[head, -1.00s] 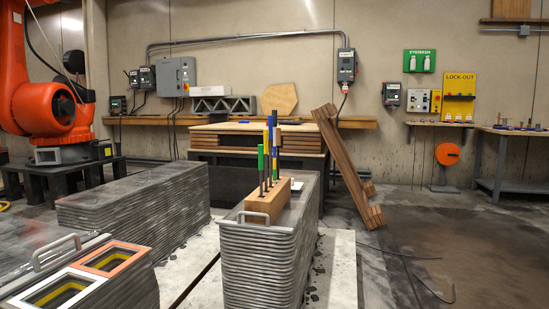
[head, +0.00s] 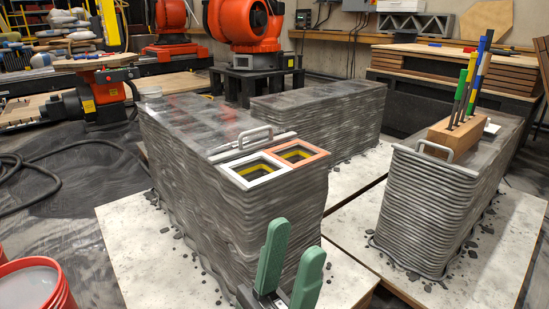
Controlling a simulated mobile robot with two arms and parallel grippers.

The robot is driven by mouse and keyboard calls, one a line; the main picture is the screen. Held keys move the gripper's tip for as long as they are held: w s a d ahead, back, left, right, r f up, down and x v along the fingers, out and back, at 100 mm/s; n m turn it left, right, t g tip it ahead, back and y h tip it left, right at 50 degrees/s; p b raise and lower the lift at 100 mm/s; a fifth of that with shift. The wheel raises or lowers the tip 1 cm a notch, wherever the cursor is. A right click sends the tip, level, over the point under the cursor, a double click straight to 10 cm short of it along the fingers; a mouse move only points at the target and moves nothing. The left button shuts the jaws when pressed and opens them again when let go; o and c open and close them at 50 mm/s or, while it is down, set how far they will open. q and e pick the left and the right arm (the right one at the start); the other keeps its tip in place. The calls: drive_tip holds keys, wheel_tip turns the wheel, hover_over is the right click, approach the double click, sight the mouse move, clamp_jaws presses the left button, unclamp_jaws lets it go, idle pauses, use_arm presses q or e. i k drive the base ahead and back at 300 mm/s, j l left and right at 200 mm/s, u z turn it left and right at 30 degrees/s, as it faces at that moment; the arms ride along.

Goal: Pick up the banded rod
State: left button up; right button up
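Several upright rods stand in a wooden block (head: 442,137) on the right-hand layered concrete piece, in the head view. The tallest rod (head: 484,58) shows blue with lighter and yellow parts and looks banded; its lower part is partly hidden among the others. Shorter rods beside it have green upper parts (head: 461,86) and dark lower shafts. My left gripper (head: 296,240), with green finger pads, is at the bottom middle, well to the left of the block and nearer to me. Its fingers are apart with nothing between them. My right gripper is out of view.
The right concrete piece (head: 425,205) has a grey handle at its near end. A left concrete piece (head: 240,215) carries a white frame (head: 252,176) and an orange frame (head: 312,162). A red bucket (head: 40,285) stands lower left. Orange robot arms (head: 243,22) stand behind.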

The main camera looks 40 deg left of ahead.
sight(490, 33)
drive_tip(key=u, duration=0.3)
drive_tip(key=i+l+u, duration=0.15)
drive_tip(key=u, duration=0.2)
drive_tip(key=i+l+u, duration=0.15)
drive_tip(key=u, duration=0.2)
drive_tip(key=i+l+u, duration=0.1)
drive_tip(key=l+u, duration=0.25)
